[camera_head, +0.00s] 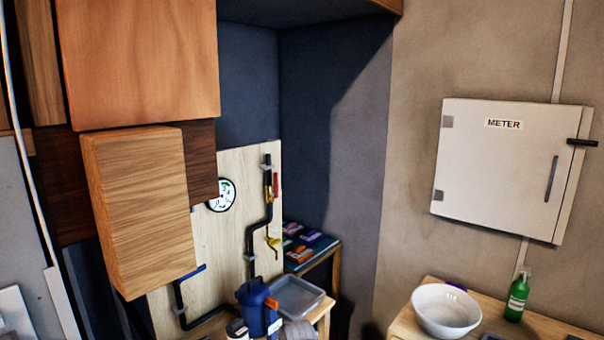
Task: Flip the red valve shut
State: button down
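The red valve handle (275,185) is small in the picture, on the upper part of a dark pipe (268,210) fixed to a pale wooden board (230,235). The red handle looks upright, about in line with the vertical pipe run. A yellow handle (273,243) sits lower on the same pipe, and a blue handle (190,272) is on the pipe at lower left. My gripper is not in view, so I cannot tell its state or its distance from the valve.
A round gauge (221,196) is on the board. A blue jug (257,306) and a grey tray (296,297) stand below it. Wooden boxes (138,210) jut out at left. A meter cabinet (505,168), white bowl (445,311) and green bottle (517,297) are at right.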

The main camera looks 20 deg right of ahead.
aim_at(274, 194)
jog(key=z, duration=0.35)
jog(key=i, duration=1.05)
jog(key=z, duration=0.3)
